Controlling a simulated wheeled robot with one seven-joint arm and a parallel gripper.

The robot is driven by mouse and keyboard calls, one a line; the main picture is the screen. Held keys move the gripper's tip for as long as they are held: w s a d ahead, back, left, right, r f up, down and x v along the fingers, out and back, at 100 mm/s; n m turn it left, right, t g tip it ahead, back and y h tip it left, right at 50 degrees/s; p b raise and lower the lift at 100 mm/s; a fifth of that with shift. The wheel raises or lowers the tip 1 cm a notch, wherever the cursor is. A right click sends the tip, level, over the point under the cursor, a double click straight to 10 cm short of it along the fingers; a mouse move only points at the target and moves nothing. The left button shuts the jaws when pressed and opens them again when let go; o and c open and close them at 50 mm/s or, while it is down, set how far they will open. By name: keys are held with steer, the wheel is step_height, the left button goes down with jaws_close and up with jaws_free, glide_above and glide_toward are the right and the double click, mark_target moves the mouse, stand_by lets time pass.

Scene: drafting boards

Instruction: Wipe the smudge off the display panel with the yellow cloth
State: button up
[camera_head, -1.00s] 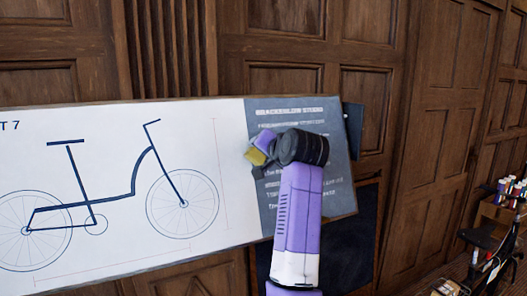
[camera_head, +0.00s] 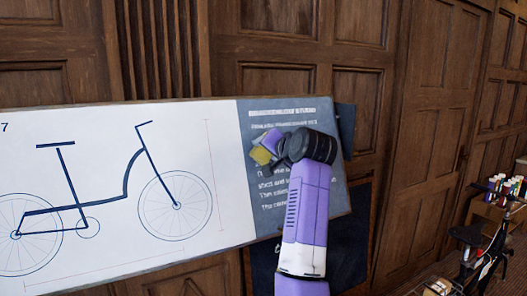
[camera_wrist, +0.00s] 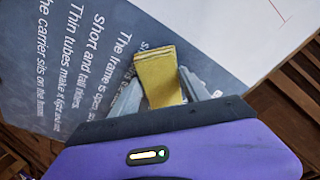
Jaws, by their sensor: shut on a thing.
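The display panel (camera_head: 180,240) is a wide board with a blue bicycle drawing on white and a grey-blue text strip (camera_head: 265,218) at its right end. My gripper (camera_head: 266,148) is in front of the text strip. It is shut on the folded yellow cloth (camera_head: 260,156). In the wrist view the cloth (camera_wrist: 158,76) stands out between the two grey fingers, over lines of white text on the panel (camera_wrist: 60,75). I cannot tell whether the cloth touches the panel. No smudge can be made out; my gripper and arm hide part of the strip.
Wood-panelled wall (camera_head: 300,50) stands behind the board. A dark panel (camera_head: 345,240) is below the board's right end. At the far right are a shelf with several small bottles (camera_head: 505,186) and a dark bicycle-like object (camera_head: 475,250).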

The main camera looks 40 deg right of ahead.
mark_target(250, 153)
steer(key=shift+w+a, duration=0.1)
steer(key=shift+w, duration=0.05)
steer(key=shift+w+a+f, duration=0.1)
steer(key=shift+w+a, duration=0.15)
steer(key=shift+a, duration=0.4)
steer(key=shift+w+a+f, duration=0.1)
steer(key=shift+w+a, duration=0.1)
steer(key=shift+a, duration=0.5)
steer(key=shift+w+a, duration=0.25)
steer(key=shift+a, duration=0.4)
steer(key=d+v, duration=0.1)
steer(key=v, duration=0.5)
steer(key=shift+r, duration=0.35)
steer(key=shift+s, duration=0.15)
steer(key=shift+v, duration=1.45)
steer(key=shift+d+r, duration=0.1)
steer(key=shift+r, duration=0.05)
